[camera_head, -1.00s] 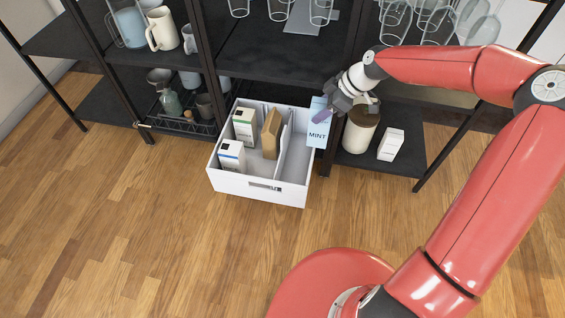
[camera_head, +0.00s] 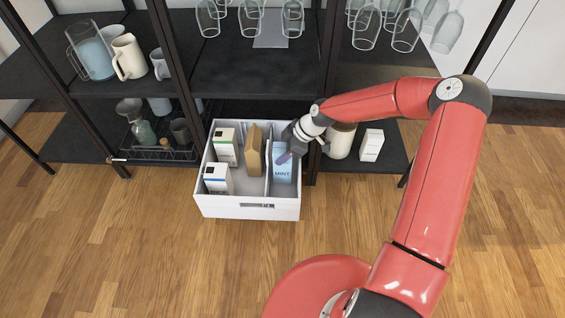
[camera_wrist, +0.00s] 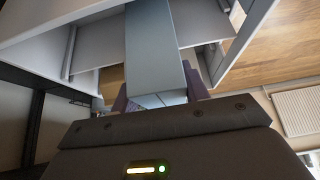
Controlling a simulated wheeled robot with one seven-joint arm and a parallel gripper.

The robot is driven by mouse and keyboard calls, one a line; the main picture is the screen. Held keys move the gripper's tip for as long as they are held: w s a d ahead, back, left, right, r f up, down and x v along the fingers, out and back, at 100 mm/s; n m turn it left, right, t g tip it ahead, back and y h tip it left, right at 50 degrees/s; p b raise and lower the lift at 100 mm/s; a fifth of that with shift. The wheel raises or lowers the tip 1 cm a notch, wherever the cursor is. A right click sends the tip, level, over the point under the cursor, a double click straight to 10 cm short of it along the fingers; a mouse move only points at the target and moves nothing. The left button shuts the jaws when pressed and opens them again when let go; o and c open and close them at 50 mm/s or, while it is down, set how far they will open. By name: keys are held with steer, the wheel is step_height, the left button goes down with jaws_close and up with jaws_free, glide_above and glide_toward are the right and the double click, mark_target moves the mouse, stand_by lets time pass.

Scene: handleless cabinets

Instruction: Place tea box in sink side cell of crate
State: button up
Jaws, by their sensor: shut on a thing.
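The tea box (camera_head: 282,174) is pale blue and marked MINT. It stands roughly upright in the right-hand compartment of the white crate (camera_head: 248,207). My gripper (camera_head: 286,157) is shut on its upper part from the right. In the wrist view the tea box (camera_wrist: 152,45) runs out from between my gripper's fingers (camera_wrist: 155,98), with pale crate walls (camera_wrist: 95,45) around it. Whether the box touches the crate floor is hidden. A divider (camera_head: 267,165) separates it from the left part of the crate, where a brown packet (camera_head: 253,150) and two white cartons (camera_head: 226,147) stand.
The crate juts out from a black shelf unit (camera_head: 258,68). A white-lidded jar (camera_head: 341,140) and a small white box (camera_head: 371,145) stand on the lower shelf right of my gripper. A wire rack (camera_head: 160,152) with vessels is at left. The wooden floor in front is clear.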

steer(key=shift+f, duration=2.7)
steer(key=o, duration=1.2)
steer(key=shift+o, duration=0.2)
